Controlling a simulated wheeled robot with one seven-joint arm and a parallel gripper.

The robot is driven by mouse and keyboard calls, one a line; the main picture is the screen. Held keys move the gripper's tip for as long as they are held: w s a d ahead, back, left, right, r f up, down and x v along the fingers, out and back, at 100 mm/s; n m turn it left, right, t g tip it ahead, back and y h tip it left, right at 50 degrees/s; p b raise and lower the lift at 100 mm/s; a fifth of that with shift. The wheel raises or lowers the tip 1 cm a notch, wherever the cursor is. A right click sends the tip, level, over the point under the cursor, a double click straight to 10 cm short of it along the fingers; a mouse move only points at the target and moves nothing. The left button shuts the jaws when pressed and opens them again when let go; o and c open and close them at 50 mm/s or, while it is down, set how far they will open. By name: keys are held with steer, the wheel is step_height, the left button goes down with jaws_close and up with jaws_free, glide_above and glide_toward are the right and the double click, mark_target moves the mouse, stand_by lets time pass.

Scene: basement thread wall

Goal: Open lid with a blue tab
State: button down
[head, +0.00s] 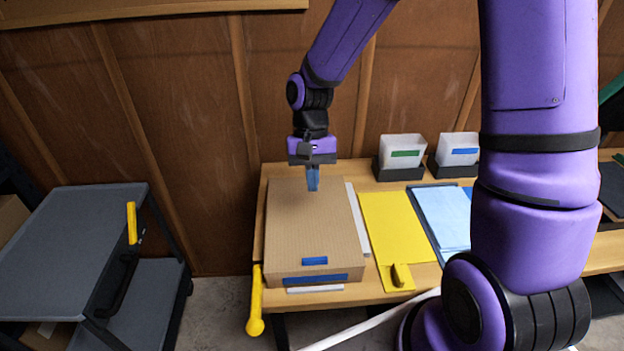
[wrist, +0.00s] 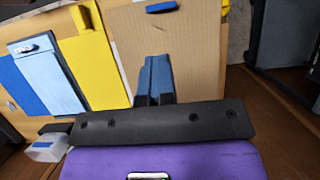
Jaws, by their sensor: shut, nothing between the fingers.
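A closed brown cardboard box (head: 310,228) stands on the wooden table, its ribbed lid facing up. A blue tab (head: 314,261) sits on the lid near its front edge, and a blue strip (head: 316,279) runs along the box's front side. In the wrist view the blue tab (wrist: 161,6) is at the top edge, on the lid (wrist: 185,45). My gripper (head: 313,187) points down over the back part of the lid, away from the tab. Its blue fingers (wrist: 156,75) are shut and empty. I cannot tell whether the fingertips touch the lid.
A yellow board (head: 395,225) and a light blue folder (head: 440,215) lie to the right of the box. Two small bins, one with a green label (head: 404,154) and one with a blue label (head: 464,150), stand behind them. A yellow handle (head: 256,300) is at the table's left front; a grey cart (head: 75,240) stands left.

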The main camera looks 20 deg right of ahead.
stand_by(0.8)
steer(key=shift+c, duration=1)
jaws_free()
steer(key=v, duration=1)
steer(key=shift+r, duration=0.4)
steer(key=shift+w, duration=0.15)
